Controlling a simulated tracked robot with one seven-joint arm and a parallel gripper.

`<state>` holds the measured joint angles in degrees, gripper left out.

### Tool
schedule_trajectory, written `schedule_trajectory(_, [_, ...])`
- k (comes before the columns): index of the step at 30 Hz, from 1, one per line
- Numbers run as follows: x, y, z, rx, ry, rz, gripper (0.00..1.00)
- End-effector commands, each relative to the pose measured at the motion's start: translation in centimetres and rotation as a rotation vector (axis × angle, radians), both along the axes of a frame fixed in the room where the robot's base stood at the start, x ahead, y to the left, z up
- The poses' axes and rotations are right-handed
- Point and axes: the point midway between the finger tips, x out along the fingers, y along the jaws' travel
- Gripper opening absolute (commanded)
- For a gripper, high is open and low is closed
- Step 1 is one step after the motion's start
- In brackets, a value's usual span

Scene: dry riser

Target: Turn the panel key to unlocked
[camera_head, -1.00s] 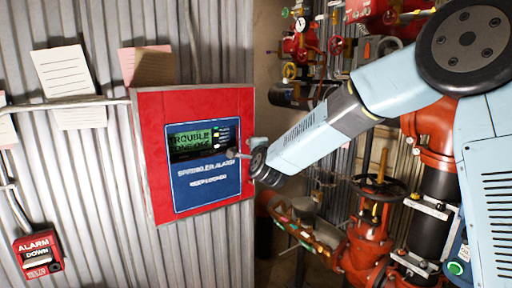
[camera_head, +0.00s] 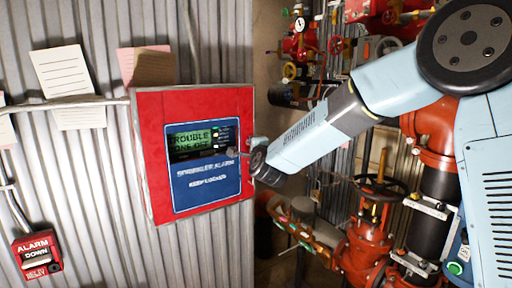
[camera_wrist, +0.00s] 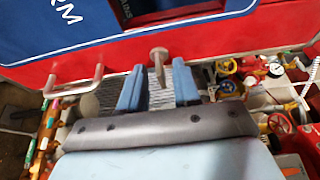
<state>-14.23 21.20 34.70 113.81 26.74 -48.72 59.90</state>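The red alarm panel (camera_head: 148,150) hangs on the corrugated wall in the head view, with a blue face and a green display reading "TROUBLE". A grey key (camera_head: 232,153) with a round head sticks out near the panel's right side. In the wrist view the key (camera_wrist: 158,62) stands between the two blue fingertips of my gripper (camera_wrist: 158,85). The fingers are apart, with gaps on both sides of the key, and I see no contact. In the head view my arm's end is at the panel's right edge and the fingers are hard to make out. The key's lock marking is not readable.
A bare metal handle (camera_wrist: 78,80) sticks out of the panel's red side, left of my fingers. Red valves and pipes (camera_head: 370,235) crowd the right. A red alarm pull box (camera_head: 38,256) and paper notes (camera_head: 62,72) are on the wall at left.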

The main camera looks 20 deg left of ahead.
Motion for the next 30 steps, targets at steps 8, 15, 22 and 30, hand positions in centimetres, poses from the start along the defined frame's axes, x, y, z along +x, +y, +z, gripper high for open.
schedule_trajectory(8, [-1.1,-0.4,0.1,-0.002,-0.001,0.002,0.32])
schedule_trajectory(15, [-4.6,-2.2,0.1,-0.003,-0.001,0.002,0.32])
schedule_trajectory(22, [-8.3,-4.1,0.0,-0.002,-0.001,0.002,0.32])
schedule_trajectory(30, [-11.4,-5.7,0.0,0.0,-0.001,0.001,0.32])
